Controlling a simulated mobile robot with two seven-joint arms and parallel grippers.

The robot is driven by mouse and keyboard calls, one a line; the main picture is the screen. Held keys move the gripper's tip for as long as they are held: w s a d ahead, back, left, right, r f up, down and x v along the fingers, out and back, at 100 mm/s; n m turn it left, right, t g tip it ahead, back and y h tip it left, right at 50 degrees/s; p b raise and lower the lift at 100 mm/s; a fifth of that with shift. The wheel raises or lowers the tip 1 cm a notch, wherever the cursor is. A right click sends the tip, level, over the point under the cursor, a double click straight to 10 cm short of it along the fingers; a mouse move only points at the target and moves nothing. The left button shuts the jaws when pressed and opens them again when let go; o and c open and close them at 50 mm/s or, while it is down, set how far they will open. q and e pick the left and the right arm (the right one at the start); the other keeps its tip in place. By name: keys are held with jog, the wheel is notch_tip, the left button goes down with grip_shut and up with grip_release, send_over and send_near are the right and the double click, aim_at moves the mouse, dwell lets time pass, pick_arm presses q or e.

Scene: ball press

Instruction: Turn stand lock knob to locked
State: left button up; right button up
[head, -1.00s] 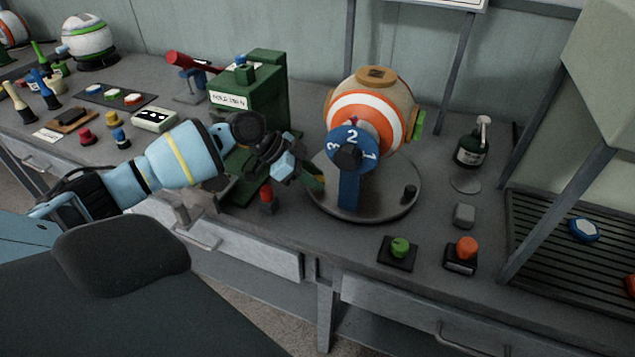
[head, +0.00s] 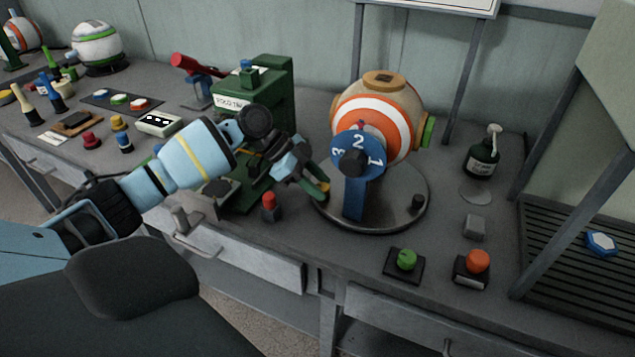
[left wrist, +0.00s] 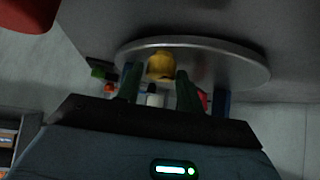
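The round grey stand (head: 390,210) carries the orange-and-white striped ball (head: 375,115) and a blue numbered dial (head: 358,155). A small black peg (head: 417,201) stands on its right side. My left gripper (head: 318,188) is at the stand's left edge. In the left wrist view, its two dark green fingers (left wrist: 160,85) are apart, with a rounded yellow knob (left wrist: 160,65) at the stand's edge between their tips. I cannot tell whether either finger touches it. Any lock marking on the knob is not readable. My right gripper is out of view.
A green press-like machine (head: 262,95) stands behind my left forearm. A red-topped button (head: 269,205) is close to the gripper. A green button (head: 405,262) and an orange button (head: 475,265) sit at the front edge. A dark bottle (head: 482,158) stands to the right.

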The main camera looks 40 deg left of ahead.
aim_at(318, 185)
pick_arm(q)
jog(key=shift+o, duration=1.2)
jog(key=shift+r, duration=0.1)
jog(key=shift+r, duration=0.35)
notch_tip(318, 185, up, 2)
jog(key=shift+r, duration=0.25)
jog(key=s+d+r, duration=0.1)
jog(key=s+d, duration=0.7)
jog(key=s, duration=0.5)
jog(key=shift+s+d+r, duration=0.25)
jog(key=shift+s+r, duration=0.05)
